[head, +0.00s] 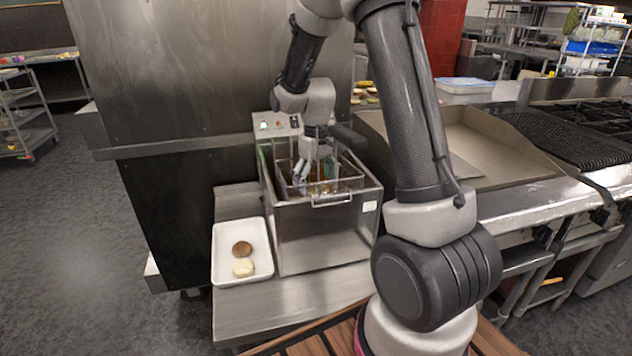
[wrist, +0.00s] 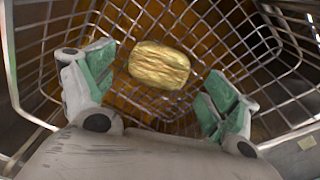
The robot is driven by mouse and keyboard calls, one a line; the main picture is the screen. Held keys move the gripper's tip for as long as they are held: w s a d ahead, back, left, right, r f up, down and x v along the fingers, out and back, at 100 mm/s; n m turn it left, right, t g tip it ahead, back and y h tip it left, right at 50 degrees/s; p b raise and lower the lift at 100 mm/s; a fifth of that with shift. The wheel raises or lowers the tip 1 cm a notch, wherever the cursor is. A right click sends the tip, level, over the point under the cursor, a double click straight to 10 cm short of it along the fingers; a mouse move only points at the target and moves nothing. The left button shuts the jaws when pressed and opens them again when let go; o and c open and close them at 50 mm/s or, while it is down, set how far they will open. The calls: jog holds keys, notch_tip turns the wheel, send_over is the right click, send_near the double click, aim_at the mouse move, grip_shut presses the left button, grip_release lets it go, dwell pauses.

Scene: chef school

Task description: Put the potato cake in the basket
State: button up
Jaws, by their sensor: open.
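The potato cake (wrist: 159,65) is a pale golden, rounded piece in the wrist view. It appears inside the wire basket (wrist: 35,110), over the mesh, with brownish oil showing below. My gripper (wrist: 155,95) is open, with its green-padded fingers apart on either side of the cake and not touching it. In the head view my gripper (head: 315,172) points down into the basket of the steel fryer (head: 325,235). The cake is not discernible there. I cannot tell whether it rests on the mesh or is falling.
A white tray (head: 226,272) left of the fryer holds a brown patty (head: 242,248) and a pale round piece (head: 243,267). A tall steel cabinet (head: 180,90) stands behind on the left. A flat griddle (head: 490,140) lies to the right.

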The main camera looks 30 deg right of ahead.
notch_tip(320, 180, up, 13)
dwell(0.3)
dwell(0.5)
